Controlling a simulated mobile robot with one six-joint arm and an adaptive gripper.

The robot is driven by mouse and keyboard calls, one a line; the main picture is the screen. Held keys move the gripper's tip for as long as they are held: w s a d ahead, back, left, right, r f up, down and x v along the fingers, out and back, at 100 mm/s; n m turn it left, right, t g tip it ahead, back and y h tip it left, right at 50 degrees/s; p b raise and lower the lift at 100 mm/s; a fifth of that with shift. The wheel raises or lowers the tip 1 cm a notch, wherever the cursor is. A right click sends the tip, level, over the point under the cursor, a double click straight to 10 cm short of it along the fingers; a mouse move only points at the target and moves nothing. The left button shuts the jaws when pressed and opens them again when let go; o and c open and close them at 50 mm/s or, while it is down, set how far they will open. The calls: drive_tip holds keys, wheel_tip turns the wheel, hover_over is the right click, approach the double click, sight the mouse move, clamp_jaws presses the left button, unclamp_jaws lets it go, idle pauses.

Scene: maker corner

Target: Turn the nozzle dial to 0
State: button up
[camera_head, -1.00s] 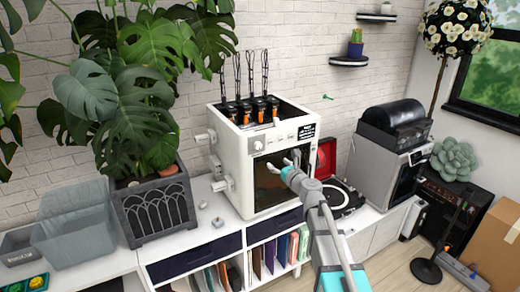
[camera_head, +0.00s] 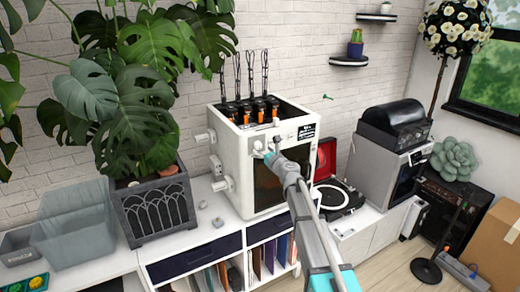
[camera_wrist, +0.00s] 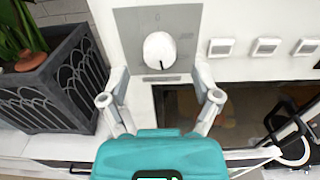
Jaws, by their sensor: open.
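The white machine (camera_head: 232,165) stands on the white cabinet, with a dark window in its front. No numbers are readable there. My gripper (camera_wrist: 160,98) is open and empty. Its fingers spread to both sides just below the dial in the wrist view, apart from it. In the head view my gripper (camera_head: 264,150) is at the upper front of the machine and covers part of the panel.
Several small square buttons (camera_wrist: 267,46) lie right of the dial. A dark planter (camera_head: 155,207) with a large leafy plant stands left of the machine. A turntable (camera_head: 337,198) with a red lid sits to its right.

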drive_tip(key=shift+x, duration=1.2)
clamp_jaws()
